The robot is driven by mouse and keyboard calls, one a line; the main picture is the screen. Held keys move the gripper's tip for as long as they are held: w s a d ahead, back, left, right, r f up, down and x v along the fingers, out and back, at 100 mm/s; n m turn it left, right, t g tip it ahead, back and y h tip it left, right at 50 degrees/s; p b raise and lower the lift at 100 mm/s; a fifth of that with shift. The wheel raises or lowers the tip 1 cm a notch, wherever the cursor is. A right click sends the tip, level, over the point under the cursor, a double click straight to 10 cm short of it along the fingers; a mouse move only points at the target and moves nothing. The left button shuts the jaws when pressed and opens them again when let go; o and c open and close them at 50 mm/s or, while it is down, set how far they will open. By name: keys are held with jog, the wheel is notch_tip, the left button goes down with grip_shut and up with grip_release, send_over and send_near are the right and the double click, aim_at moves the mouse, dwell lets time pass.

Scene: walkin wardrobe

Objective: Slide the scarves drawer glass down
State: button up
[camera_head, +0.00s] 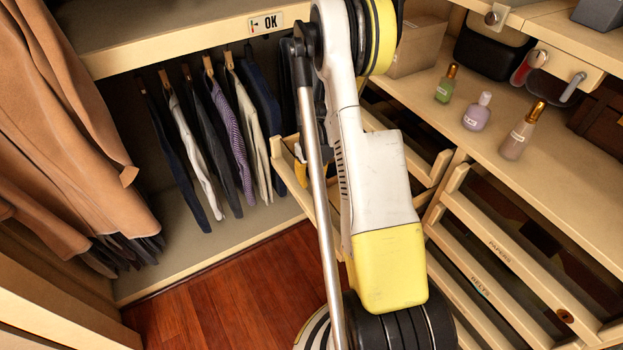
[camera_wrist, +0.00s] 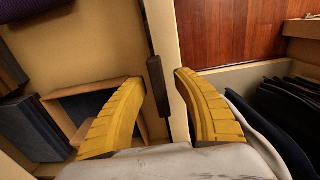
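My gripper (camera_wrist: 158,80) shows in the wrist view with its two yellow ribbed fingers spread apart. A short dark bar (camera_wrist: 157,86), like a handle, is on the edge of a cream panel (camera_wrist: 162,30) and appears between the fingertips, with a gap on each side. I cannot tell how deep the fingers reach around it. In the head view my gripper is mostly hidden behind my arm, with a bit of yellow beside a pulled-out cream drawer front (camera_head: 293,180). No scarves label is readable, and I cannot make out the glass clearly.
Trousers (camera_head: 215,140) hang left of my arm, with brown coats (camera_head: 60,130) further left. Drawers (camera_head: 490,260) labelled papers and belts are at the right, under a shelf with several bottles (camera_head: 478,112). The wooden floor (camera_head: 230,300) is clear.

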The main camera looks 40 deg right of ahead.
notch_tip(320, 180, up, 12)
dwell(0.6)
dwell(0.4)
